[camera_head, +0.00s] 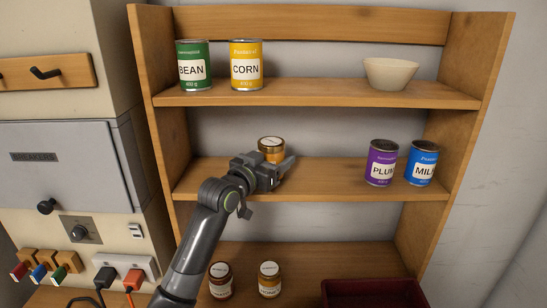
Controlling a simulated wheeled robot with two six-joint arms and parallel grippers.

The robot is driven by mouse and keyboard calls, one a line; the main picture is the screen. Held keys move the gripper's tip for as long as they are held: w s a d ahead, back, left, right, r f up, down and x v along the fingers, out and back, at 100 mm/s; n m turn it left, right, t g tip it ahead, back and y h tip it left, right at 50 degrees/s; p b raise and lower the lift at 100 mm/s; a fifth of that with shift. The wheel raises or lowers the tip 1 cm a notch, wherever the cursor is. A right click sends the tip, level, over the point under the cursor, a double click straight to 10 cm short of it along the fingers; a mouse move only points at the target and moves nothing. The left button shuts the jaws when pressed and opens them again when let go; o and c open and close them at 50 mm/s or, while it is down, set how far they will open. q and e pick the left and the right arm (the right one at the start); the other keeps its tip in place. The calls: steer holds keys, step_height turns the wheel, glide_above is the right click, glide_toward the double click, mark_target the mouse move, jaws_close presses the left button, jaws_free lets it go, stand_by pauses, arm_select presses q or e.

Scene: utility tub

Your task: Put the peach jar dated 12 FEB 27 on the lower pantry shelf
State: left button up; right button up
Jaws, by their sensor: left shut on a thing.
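My left gripper (276,162) is shut on a jar with a gold lid (271,146), at the left-middle part of the lower pantry shelf (330,178). The gripper covers most of the jar, so its label and date are hidden. I cannot tell whether the jar's base touches the shelf board. My right gripper is not in view.
Plum (381,162) and milk (420,164) cans stand at the shelf's right. Bean (195,66) and corn (246,66) cans and a bowl (390,73) are above.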

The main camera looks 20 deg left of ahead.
arm_select(q)
steer(key=o, duration=0.9)
steer(key=shift+f, duration=0.15)
steer(key=shift+c, duration=0.2)
steer(key=o, duration=0.4)
steer(key=shift+r, duration=0.3)
steer(key=shift+s+a+f, duration=0.1)
steer(key=shift+s+f, duration=0.1)
steer(key=shift+s, duration=0.1)
steer(key=b+v, duration=0.2)
steer(key=v, duration=0.9)
steer(key=shift+s+b, duration=0.2)
steer(key=shift+b, duration=0.15)
